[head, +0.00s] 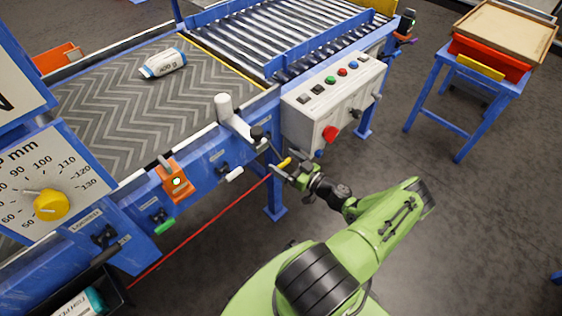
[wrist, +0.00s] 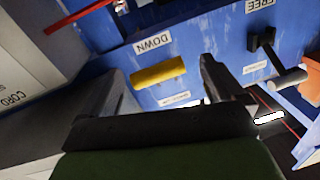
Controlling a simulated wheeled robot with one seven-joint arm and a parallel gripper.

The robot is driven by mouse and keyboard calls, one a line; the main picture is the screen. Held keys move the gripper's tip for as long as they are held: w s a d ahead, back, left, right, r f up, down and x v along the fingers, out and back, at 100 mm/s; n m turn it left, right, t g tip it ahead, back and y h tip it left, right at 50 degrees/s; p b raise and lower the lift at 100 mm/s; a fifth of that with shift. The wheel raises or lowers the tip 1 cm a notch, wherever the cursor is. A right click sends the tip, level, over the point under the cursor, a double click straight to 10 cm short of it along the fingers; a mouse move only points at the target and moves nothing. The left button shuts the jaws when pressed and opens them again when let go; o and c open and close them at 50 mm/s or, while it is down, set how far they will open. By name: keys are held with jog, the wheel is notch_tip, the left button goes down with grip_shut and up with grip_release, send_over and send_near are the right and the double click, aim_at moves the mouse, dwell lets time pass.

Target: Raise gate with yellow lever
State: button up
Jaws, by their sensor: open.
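The yellow lever (head: 284,163) sticks out from the blue side frame of the conveyor, below the control box. In the wrist view the yellow lever (wrist: 158,72) lies between my two fingers, with a label reading DOWN above it, upside down in the picture. My gripper (head: 287,172) is open around the lever's end, a finger on each side. In the wrist view a gap shows between the lever and each finger of my gripper (wrist: 162,84). Whether anything touches is unclear. I cannot tell which part is the gate.
A white-handled lever (head: 234,174) sits left of the yellow one, beside a FREE label in the wrist view. The control box (head: 330,105) with a red button is just above right. A sack (head: 162,63) lies on the belt (head: 120,115). A red line runs low along the frame.

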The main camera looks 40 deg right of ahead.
jog(key=shift+w+a, duration=0.15)
jog(key=shift+w, duration=0.75)
jog(key=shift+c, duration=0.2)
